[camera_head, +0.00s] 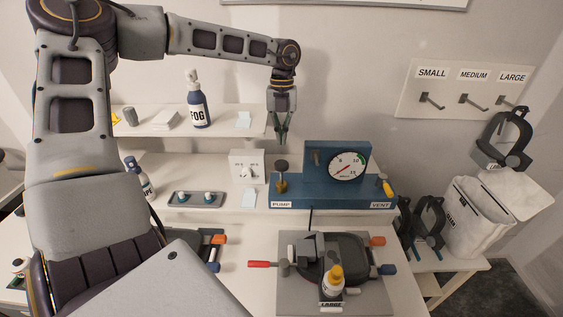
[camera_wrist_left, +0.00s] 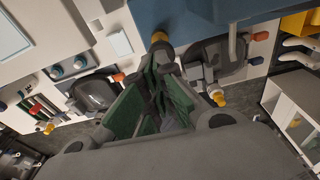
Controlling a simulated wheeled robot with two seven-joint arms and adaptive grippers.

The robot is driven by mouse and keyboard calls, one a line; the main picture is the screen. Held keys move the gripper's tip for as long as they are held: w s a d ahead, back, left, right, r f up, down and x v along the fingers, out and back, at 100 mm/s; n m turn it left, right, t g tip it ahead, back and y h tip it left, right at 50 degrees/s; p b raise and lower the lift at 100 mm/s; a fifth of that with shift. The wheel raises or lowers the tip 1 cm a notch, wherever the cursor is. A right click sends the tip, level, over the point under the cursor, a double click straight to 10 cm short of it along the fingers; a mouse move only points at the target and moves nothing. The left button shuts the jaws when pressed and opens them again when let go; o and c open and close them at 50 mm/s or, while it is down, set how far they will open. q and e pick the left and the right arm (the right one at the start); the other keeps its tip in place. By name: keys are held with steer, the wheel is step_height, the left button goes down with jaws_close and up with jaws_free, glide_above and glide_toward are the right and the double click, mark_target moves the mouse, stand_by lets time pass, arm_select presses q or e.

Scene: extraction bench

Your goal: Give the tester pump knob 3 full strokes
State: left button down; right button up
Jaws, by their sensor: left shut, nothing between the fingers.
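The blue tester (camera_head: 318,191) stands on the bench with a round dial gauge (camera_head: 348,167) at its right. Its pump knob (camera_head: 282,165) is a dark cap on a brass stem above the PUMP label, and the cap stands up clear of the base. My left gripper (camera_head: 281,142) points down just above the pump knob, apart from it, shut and empty. In the left wrist view the green-padded fingers (camera_wrist_left: 160,105) partly cover the pump area, and the pump's brass part (camera_wrist_left: 160,38) shows beyond their tips. My right gripper is not in view.
A yellow vent handle (camera_head: 388,188) is at the tester's right end. A small white switch box (camera_head: 246,167) stands to its left. A FOG bottle (camera_head: 199,105) is on the shelf behind. A grey plate (camera_head: 372,295) with a mask and yellow-capped bottle lies in front.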

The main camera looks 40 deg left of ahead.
mark_target(281, 161)
arm_select(q)
steer(key=shift+s+d+r, duration=0.1)
steer(key=shift+s, duration=0.05)
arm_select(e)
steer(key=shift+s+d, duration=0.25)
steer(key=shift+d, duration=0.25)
arm_select(q)
steer(key=shift+f+b, duration=0.3)
steer(key=shift+f, duration=0.85)
steer(key=shift+s+d+f+b, duration=0.15)
steer(key=shift+f+b, duration=0.35)
steer(key=shift+f, duration=1.9)
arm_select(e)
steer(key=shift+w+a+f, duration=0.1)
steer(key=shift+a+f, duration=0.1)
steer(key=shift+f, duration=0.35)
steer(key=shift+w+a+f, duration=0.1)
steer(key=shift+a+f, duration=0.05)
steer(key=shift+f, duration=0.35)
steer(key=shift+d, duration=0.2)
arm_select(q)
steer(key=shift+b, duration=0.35)
